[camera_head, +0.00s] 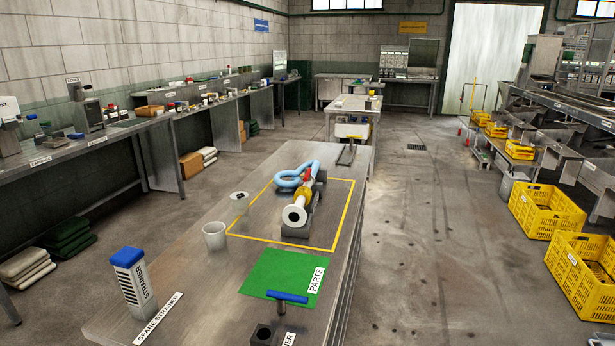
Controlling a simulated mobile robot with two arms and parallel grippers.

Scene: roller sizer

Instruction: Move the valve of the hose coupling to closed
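The hose coupling (298,212) lies on a dark grey block stand (297,230) inside a yellow outlined square on the bench (200,265). It has a pale round flange facing me and a yellow section (315,190) behind it. A small red part (308,174), which looks like the valve handle, is on its upper side. I cannot tell its exact angle. A light blue hose (285,183) loops behind and to the left. Neither of my grippers is in view.
A white cup (215,236) and a small pale canister (239,202) stand left of the coupling. A blue-topped strainer box (134,282) is at the front left. A green parts mat (270,274) and a blue-handled T-shaped tool (288,297) are in front.

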